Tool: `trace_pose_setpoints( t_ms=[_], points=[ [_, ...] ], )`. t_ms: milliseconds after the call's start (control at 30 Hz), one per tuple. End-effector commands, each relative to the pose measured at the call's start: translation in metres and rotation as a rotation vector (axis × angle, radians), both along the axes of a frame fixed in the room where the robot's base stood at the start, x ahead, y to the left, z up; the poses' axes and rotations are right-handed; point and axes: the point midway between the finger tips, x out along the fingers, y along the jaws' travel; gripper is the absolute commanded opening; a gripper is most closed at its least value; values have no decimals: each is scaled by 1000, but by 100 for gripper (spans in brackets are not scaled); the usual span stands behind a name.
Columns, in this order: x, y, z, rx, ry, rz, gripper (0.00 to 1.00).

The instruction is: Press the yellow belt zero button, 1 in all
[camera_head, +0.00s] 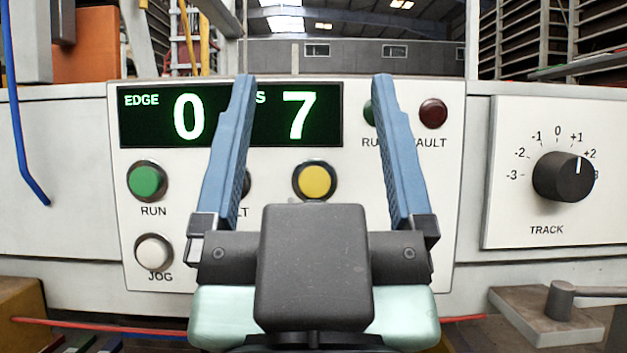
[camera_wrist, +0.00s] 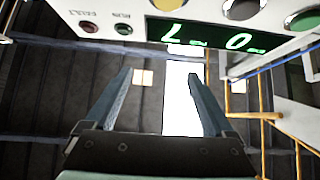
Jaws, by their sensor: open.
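The yellow button (camera_head: 314,181) sits in a dark ring on the pale control panel (camera_head: 290,250), below the digit 7. Its label is hidden behind my gripper body. My gripper (camera_head: 313,80) is open and empty. Its two blue fingers point up and rise on either side of the yellow button in the picture, with the tips at display height. In the wrist view, my gripper (camera_wrist: 160,72) is open below the upside-down panel, and the yellow button (camera_wrist: 185,4) is cut by the top edge.
A display (camera_head: 205,120) reads EDGE 0 and 7. Green RUN (camera_head: 147,181) and white JOG (camera_head: 154,252) buttons are at left; another button is mostly behind the left finger. A red FAULT lamp (camera_head: 433,113) and TRACK knob (camera_head: 563,177) are at right.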

Motion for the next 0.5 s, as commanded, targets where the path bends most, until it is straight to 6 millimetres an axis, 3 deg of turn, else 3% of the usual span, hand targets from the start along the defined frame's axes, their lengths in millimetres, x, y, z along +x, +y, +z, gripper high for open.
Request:
trace_pose_setpoints(
  t_ms=[67,433,500],
  points=[
    [0,0,0,0,0,0,71],
    [0,0,0,0,0,0,5],
    [0,0,0,0,0,0,0]
  ],
)
